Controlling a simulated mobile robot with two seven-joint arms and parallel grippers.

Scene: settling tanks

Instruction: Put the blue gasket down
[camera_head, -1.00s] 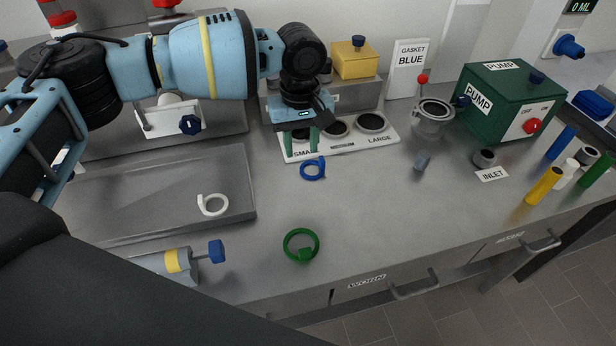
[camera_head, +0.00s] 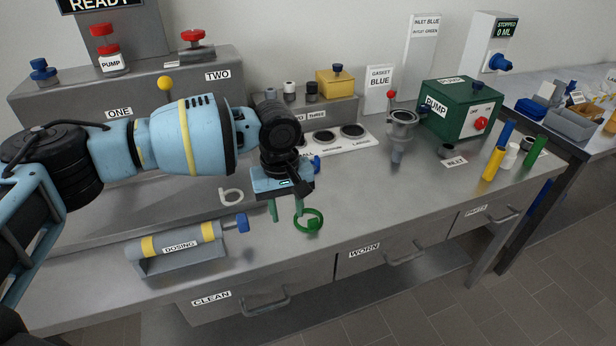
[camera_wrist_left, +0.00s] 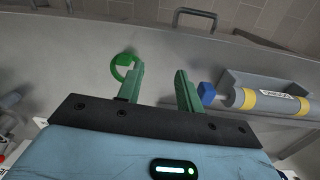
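The blue gasket (camera_head: 317,163) lies on the bench in the head view, in front of the tray of round wells (camera_head: 368,146). My left wrist hides most of it. My left gripper (camera_head: 286,210) points down, nearer the bench's front edge than the blue gasket. Its green fingers stand apart with nothing between them, as the left wrist view (camera_wrist_left: 159,70) shows. A green gasket (camera_head: 320,224) lies beside the fingers; in the left wrist view it (camera_wrist_left: 115,68) is just outside the left-hand finger, partly hidden by it. My right gripper is not in view.
A white gasket (camera_head: 223,199) lies left of my gripper. The dosing cylinder (camera_head: 180,246) with its blue knob sits at the front left. The green pump box (camera_head: 458,110) and a "GASKET BLUE" sign (camera_head: 380,88) stand at the back. The bench right of centre is largely clear.

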